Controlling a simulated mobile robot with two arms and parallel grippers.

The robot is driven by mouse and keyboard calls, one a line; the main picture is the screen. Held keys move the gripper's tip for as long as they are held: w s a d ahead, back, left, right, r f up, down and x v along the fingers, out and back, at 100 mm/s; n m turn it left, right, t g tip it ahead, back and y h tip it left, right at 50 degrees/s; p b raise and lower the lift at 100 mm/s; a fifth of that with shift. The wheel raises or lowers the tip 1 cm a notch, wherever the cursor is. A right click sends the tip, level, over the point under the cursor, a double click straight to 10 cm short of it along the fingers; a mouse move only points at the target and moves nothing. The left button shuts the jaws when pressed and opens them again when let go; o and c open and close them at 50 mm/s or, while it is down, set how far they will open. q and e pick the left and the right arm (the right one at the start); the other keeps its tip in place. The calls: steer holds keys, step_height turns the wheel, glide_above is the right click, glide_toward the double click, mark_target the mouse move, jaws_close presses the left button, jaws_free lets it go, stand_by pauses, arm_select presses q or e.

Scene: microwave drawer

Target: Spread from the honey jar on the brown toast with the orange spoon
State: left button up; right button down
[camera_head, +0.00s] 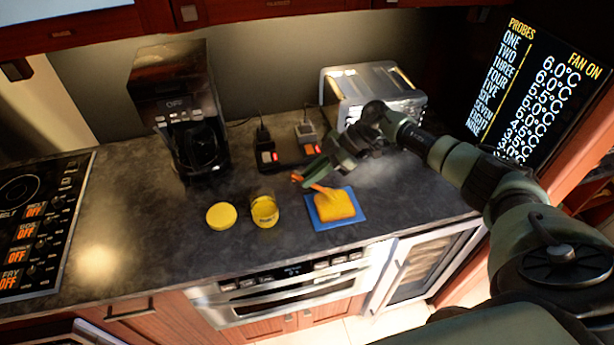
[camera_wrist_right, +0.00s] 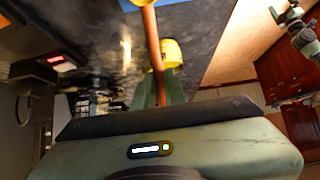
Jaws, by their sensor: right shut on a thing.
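My right gripper (camera_head: 318,171) is shut on the orange spoon (camera_head: 325,190), above and behind the toast (camera_head: 336,206). The spoon's front end reaches over the golden-yellow toast; I cannot tell if it touches. The toast lies on a blue board (camera_head: 316,221). The honey jar (camera_head: 264,212) stands open and upright left of the board, with yellow inside. In the right wrist view, the spoon's orange handle (camera_wrist_right: 151,40) runs up from between the fingers (camera_wrist_right: 160,90). The yellow jar (camera_wrist_right: 172,54) is partly hidden behind it. My left gripper does not show in the head view.
A round yellow lid (camera_head: 221,216) lies left of the jar. A coffee maker (camera_head: 180,105) stands at the back left, a toaster (camera_head: 372,88) at the back right. Small items on a dark holder (camera_head: 290,154) sit behind the jar.

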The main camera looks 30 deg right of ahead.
steer(key=shift+d, duration=0.2)
steer(key=shift+s+d+b, duration=0.15)
steer(key=shift+s+d, duration=0.05)
steer(key=shift+d, duration=0.4)
steer(key=shift+s+d+b, duration=0.15)
steer(key=shift+s+d, duration=0.05)
steer(key=shift+d, duration=0.35)
steer(key=shift+a, duration=0.1)
steer(key=shift+w+a+r+p, duration=0.1)
steer(key=shift+w+a+p, duration=0.1)
steer(key=shift+a+p, duration=0.3)
steer(key=shift+w+a+p, duration=0.15)
steer(key=shift+a+p, duration=0.15)
steer(key=shift+a, duration=0.5)
steer(key=shift+a, duration=0.1)
steer(key=shift+w+a, duration=0.2)
steer(key=shift+a, duration=0.45)
steer(key=shift+w+a, duration=0.15)
steer(key=shift+a, duration=0.45)
steer(key=shift+r, duration=3.4)
